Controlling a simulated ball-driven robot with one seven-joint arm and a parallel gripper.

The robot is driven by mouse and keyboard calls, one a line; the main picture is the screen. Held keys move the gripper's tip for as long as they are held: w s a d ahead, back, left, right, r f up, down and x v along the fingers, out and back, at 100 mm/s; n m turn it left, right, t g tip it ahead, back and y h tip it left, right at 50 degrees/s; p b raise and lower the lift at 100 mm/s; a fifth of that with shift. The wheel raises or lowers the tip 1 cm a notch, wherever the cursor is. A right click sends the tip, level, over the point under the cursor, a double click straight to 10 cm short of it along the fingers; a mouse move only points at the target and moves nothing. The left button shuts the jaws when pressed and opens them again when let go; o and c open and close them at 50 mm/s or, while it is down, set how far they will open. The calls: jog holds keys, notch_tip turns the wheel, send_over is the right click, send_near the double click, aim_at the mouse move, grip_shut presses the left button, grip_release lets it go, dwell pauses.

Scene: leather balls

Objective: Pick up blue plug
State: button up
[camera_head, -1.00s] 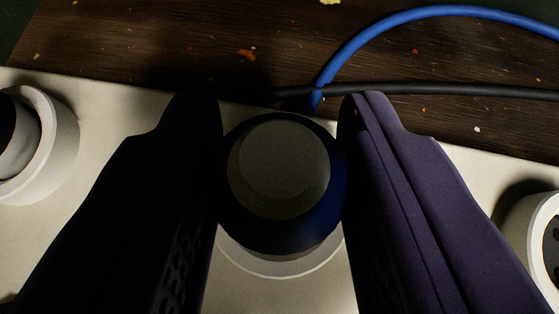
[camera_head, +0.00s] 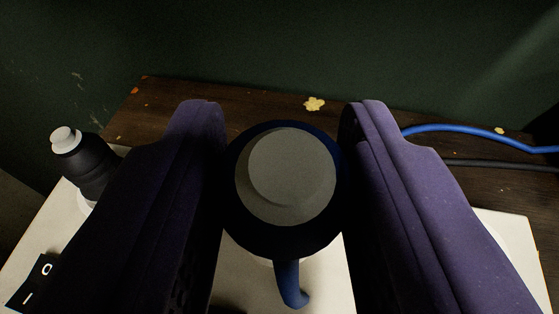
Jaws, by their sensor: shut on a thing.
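The blue plug (camera_head: 243,230) is between the two fingers of my gripper (camera_head: 283,180), in the middle of the view. It has a round grey end cap (camera_head: 285,175) facing the camera and a dark blue body. The fingers are shut on its sides. A short piece of blue cable (camera_head: 289,285) shows just below the plug. The plug appears raised above the white panel (camera_head: 235,275). The socket under it is hidden by the plug and fingers.
A black plug with a grey cap (camera_head: 85,165) stands in the panel at left, near a black switch (camera_head: 35,285). Blue (camera_head: 470,130) and black (camera_head: 500,165) cables lie on the dark wooden table (camera_head: 260,105) at right. A green wall (camera_head: 280,45) rises behind.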

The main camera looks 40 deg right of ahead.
aim_at(272, 260)
jog(key=s+a, duration=0.3)
jog(key=shift+s+a, duration=0.1)
jog(key=shift+s, duration=0.1)
jog(key=s+a+f+g+y+p, duration=0.2)
jog(key=s+a+p, duration=0.8)
jog(key=s+p, duration=0.2)
jog(key=shift+s+a+f+g+p, duration=0.2)
jog(key=shift+a+g+p, duration=0.1)
jog(key=shift+p, duration=1.1)
